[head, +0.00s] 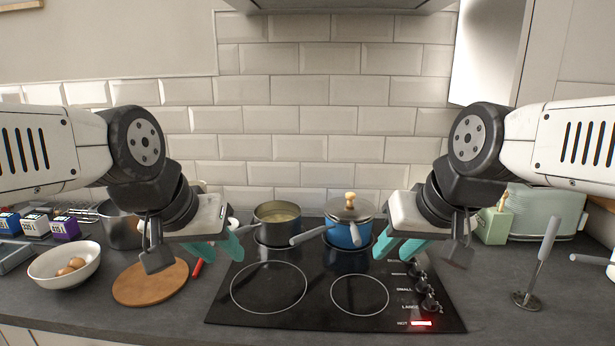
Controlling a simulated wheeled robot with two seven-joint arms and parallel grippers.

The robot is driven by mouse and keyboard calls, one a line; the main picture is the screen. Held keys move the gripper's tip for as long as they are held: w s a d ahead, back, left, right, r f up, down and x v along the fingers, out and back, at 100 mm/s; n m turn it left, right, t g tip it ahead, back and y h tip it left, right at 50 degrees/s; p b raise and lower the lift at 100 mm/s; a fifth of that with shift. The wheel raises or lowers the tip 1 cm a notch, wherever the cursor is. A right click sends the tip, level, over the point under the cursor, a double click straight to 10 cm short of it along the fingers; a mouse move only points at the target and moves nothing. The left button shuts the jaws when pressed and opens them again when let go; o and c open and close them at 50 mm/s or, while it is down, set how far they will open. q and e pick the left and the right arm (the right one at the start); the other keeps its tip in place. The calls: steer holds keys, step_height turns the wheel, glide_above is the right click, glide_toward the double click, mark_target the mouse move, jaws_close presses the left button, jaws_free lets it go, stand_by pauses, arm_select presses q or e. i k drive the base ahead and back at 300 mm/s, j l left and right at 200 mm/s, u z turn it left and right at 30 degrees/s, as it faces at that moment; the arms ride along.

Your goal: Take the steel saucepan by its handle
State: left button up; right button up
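A steel saucepan (277,228) stands open on the back left of the black hob, with pale yellow contents. Its handle points left, towards my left gripper, and is partly hidden there. My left gripper (222,252) is open, its teal fingers apart and nothing seen between them, just left of the saucepan near the hob's left edge. Whether it touches the handle I cannot tell. My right gripper (394,252) is open and empty over the hob's right side, right of a blue lidded pan.
The blue pan (343,236) stands right beside the saucepan, its grey handle (308,236) pointing left in front of it. A round wooden board (150,285), a bowl of eggs (45,272) and a dark pot (118,228) are at left. The hob's front (320,312) is clear.

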mark_target(259, 231)
steer(key=i+j, duration=0.1)
steer(key=j, duration=0.8)
steer(key=j+z, duration=0.1)
steer(key=j, duration=0.75)
steer(key=i, duration=0.05)
